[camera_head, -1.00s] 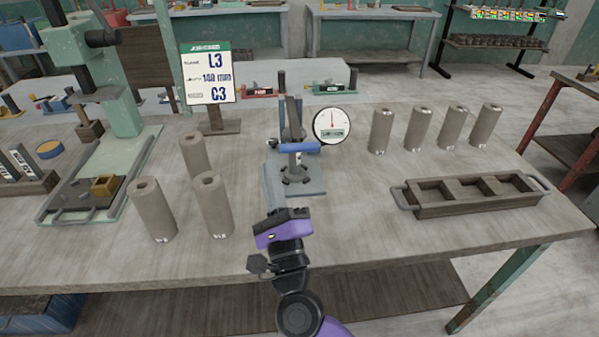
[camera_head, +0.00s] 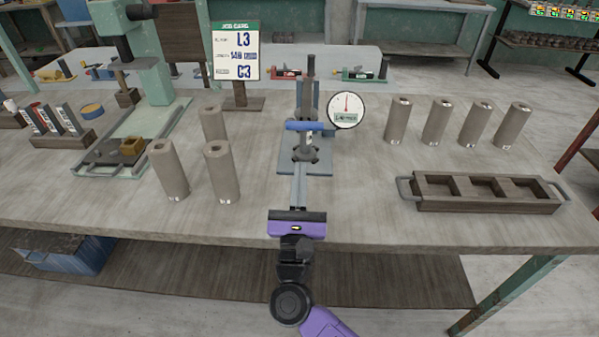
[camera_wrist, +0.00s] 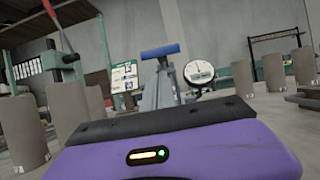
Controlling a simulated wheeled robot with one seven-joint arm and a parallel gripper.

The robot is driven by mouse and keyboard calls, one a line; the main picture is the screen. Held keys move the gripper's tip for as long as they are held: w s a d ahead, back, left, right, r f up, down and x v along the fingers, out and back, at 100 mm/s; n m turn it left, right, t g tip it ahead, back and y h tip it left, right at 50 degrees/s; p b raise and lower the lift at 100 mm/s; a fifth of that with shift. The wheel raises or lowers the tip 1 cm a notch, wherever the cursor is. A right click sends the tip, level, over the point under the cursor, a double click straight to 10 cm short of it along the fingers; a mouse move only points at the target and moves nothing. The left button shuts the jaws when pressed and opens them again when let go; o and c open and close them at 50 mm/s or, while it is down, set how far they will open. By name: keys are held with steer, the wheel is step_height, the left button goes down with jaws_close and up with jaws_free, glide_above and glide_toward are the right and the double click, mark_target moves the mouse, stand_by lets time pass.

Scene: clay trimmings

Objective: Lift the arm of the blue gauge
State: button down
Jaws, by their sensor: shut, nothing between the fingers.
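The blue gauge stands upright mid-table in the head view, with a blue-grey base plate (camera_head: 318,160), a dark upright post and a round white dial (camera_head: 346,110) at its right. Its blue crossbar handle (camera_head: 310,126) sits level in front of the post. The handle also shows ahead in the wrist view (camera_wrist: 160,52), with the dial (camera_wrist: 198,72) right of it. My gripper (camera_head: 297,216), purple and black, is shut and empty. It is in front of the gauge, on the near side, apart from the handle.
Several clay cylinders stand left (camera_head: 169,170) and right (camera_head: 437,121) of the gauge. A wooden tray with compartments (camera_head: 480,204) lies at the right. A job card (camera_head: 235,50) stands behind left, near a green press (camera_head: 146,60). Bare tabletop lies between gauge and tray.

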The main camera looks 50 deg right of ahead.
steer(key=p+x, duration=0.1)
steer(key=x, duration=0.6)
steer(key=shift+w+d, duration=0.15)
steer(key=shift+r+p, duration=0.2)
steer(key=shift+p, duration=0.15)
